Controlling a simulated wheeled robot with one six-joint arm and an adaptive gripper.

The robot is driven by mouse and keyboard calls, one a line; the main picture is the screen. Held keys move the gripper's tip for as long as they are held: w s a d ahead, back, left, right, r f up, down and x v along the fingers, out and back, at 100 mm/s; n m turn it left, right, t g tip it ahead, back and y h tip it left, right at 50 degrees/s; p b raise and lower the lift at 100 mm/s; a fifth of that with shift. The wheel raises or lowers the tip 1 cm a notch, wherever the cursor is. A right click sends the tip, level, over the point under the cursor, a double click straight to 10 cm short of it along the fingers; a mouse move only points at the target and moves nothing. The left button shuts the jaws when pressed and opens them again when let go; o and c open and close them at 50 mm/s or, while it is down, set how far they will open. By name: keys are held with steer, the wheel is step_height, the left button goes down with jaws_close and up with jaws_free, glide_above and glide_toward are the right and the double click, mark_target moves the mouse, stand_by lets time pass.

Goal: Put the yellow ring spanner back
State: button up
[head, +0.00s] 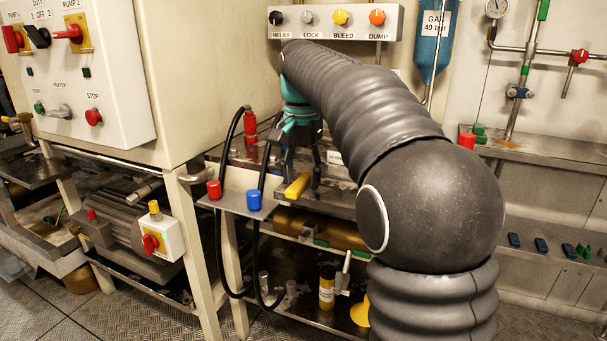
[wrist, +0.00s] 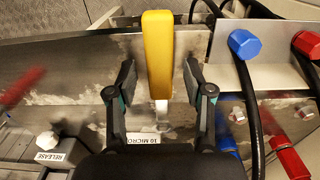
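A yellow bar-like handle (wrist: 158,55) stands out between the fingers of my gripper (wrist: 160,85) in the wrist view, with a short pale metal part below it. It also shows in the head view as a yellow bar (head: 298,187) under my gripper (head: 302,165). I cannot tell whether it is the ring spanner, as no ring end shows. My gripper is open, with a gap on each side of the yellow handle. My wrist hides the handle's lower end.
A red cap (head: 214,189) and a blue cap (head: 255,200) sit on a small shelf close by, with black hoses beside them. A label reading "10 MICRO" (wrist: 147,140) is near my gripper. A lower shelf holds a yellow bottle (head: 327,289). Right ledge holds small blue and green parts.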

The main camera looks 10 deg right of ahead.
mark_target(302, 179)
step_height(302, 179, up, 12)
steer(key=p, duration=0.2)
steer(key=shift+r+p, duration=0.15)
steer(key=shift+p, duration=0.2)
steer(key=shift+s, duration=0.1)
steer(key=s+d+f+n+t, duration=0.1)
steer(key=s+f+n+t, duration=0.1)
steer(key=s+f, duration=0.9)
steer(key=s+d+f+n+t, duration=0.1)
steer(key=s+f+n+t, duration=0.2)
steer(key=s+f, duration=0.9)
steer(key=s+n, duration=0.2)
steer(key=s, duration=0.2)
steer(key=shift+s+d+t, duration=0.15)
steer(key=shift+s+t, duration=0.15)
steer(key=shift+f, duration=0.1)
